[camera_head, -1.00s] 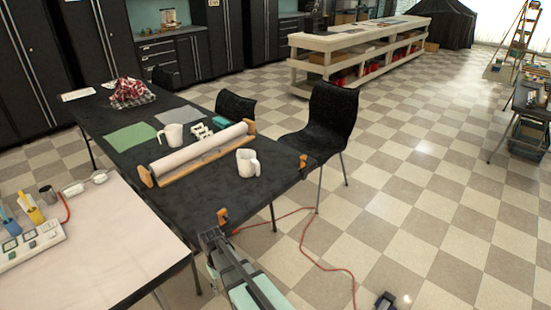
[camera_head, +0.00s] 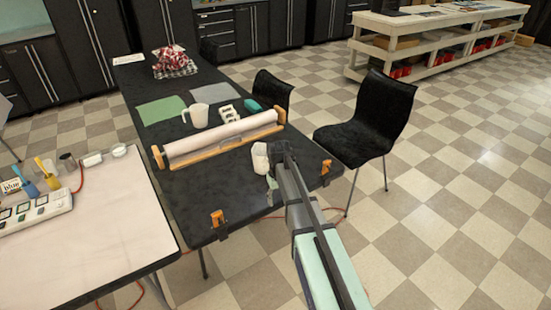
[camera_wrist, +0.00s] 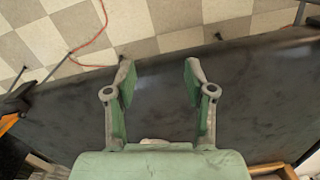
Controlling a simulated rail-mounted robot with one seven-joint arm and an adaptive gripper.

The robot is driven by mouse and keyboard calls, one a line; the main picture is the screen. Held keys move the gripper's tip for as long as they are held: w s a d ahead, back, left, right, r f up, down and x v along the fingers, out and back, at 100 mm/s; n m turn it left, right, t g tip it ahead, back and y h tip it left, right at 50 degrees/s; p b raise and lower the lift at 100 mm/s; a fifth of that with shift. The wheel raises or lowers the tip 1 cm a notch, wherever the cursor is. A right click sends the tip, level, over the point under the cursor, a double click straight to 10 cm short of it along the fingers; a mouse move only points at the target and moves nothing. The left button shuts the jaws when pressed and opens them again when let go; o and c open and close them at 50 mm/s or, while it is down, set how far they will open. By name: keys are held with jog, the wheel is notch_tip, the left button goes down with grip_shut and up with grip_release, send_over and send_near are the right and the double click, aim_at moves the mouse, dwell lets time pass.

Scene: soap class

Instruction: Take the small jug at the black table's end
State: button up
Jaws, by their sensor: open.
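The small white jug (camera_head: 260,158) stands upright near the end of the black table (camera_head: 205,200). My gripper (camera_head: 272,183) is over the table's end, beside the jug on its near side, and partly overlaps it in the head view. In the wrist view my gripper (camera_wrist: 157,78) is open, with bare black tabletop between and beyond its two green-padded fingers. A pale edge (camera_wrist: 155,141) shows at the gripper's base there, perhaps the jug, mostly hidden. I cannot tell whether the gripper touches the jug.
A white roll in a wooden holder (camera_head: 222,138) lies behind the jug. A larger white jug (camera_head: 199,116) stands beyond it. Orange clamps (camera_head: 218,220) grip the table's end, another (camera_head: 326,168) at the right corner. A black chair (camera_head: 372,125) stands at the right.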

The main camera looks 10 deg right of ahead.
jog(key=w+r, duration=0.8)
jog(key=r, duration=0.1)
notch_tip(320, 180, up, 11)
jog(key=n, duration=0.2)
send_over(264, 161)
jog(key=s+d, duration=0.3)
jog(key=s, duration=0.1)
jog(key=f+p, duration=0.1)
jog(key=f, duration=0.5)
jog(key=f+p, duration=0.2)
jog(key=f, duration=0.3)
jog(key=shift+w+f, duration=0.2)
jog(key=shift+f, duration=0.2)
jog(key=shift+w+a+f+p, duration=0.15)
jog(key=shift+f+p, duration=1.2)
jog(key=shift+f, duration=1.3)
grip_shut()
